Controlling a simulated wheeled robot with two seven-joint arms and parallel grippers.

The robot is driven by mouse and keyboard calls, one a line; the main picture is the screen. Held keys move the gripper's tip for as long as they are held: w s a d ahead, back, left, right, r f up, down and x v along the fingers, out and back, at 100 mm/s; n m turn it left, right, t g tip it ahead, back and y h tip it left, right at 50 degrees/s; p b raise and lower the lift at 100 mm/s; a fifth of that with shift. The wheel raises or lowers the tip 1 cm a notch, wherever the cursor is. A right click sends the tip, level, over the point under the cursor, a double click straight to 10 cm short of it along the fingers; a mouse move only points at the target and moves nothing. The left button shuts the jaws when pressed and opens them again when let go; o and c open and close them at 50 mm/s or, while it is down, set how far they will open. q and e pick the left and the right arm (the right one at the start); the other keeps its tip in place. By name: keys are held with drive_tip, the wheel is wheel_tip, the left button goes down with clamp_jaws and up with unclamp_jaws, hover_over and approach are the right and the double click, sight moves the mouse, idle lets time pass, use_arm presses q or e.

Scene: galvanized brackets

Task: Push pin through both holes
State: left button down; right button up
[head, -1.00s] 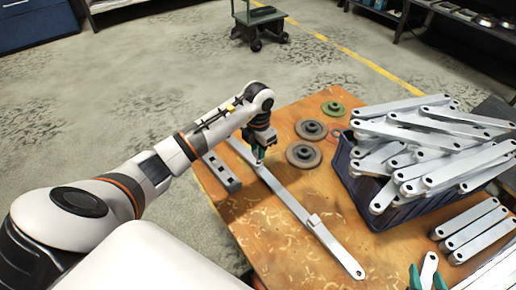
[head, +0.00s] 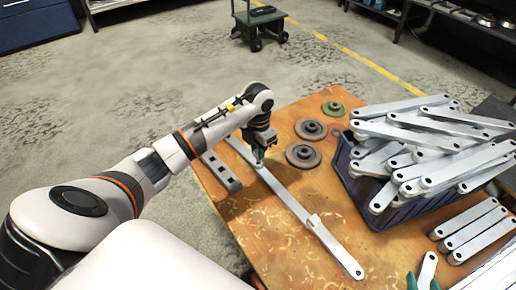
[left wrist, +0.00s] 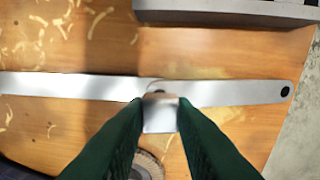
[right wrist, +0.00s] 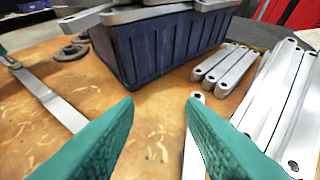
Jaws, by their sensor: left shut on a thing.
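A long grey flat bar (head: 289,198) lies across the wooden table, and a second bar (left wrist: 235,92) meets it in line in the left wrist view. A hole shows at that second bar's far end. My left gripper (head: 259,156) is over where the bars meet, its green fingers shut on a small grey metal piece (left wrist: 160,114), which I take to be the pin. Its lower end and the holes beneath are hidden. A small raised grey piece (head: 314,220) sits along the long bar. My right gripper (right wrist: 165,105) is open and empty above the table's front right.
A dark blue crate (right wrist: 165,55) heaped with bars stands at the right. Loose bars (head: 470,232) lie beside it. Round dark discs (head: 304,155) and a green one (head: 333,108) lie behind. A grey slotted block (head: 221,173) lies left of the bars.

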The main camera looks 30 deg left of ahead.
use_arm(q)
drive_tip(key=shift+f, duration=0.1)
use_arm(e)
drive_tip(key=shift+w+r, duration=0.1)
drive_tip(key=shift+r, duration=0.05)
use_arm(q)
drive_tip(key=shift+f, duration=0.2)
drive_tip(key=shift+f+b, duration=0.4)
use_arm(e)
drive_tip(key=shift+w+a+r+t+y, duration=0.15)
drive_tip(key=shift+w+a+r+t, duration=0.1)
drive_tip(key=shift+w+r+t, duration=0.3)
drive_tip(key=shift+w+a+r+t+y, duration=0.2)
drive_tip(key=shift+w+r+t, duration=0.2)
drive_tip(key=shift+r, duration=0.2)
use_arm(q)
drive_tip(key=shift+f, duration=0.1)
use_arm(e)
drive_tip(key=shift+a+r, duration=0.1)
drive_tip(key=shift+r, duration=0.1)
use_arm(q)
drive_tip(key=shift+f, duration=0.25)
use_arm(e)
drive_tip(key=shift+w+a+r+t, duration=0.1)
drive_tip(key=shift+w+r+t, duration=0.1)
drive_tip(key=shift+r+t, duration=0.3)
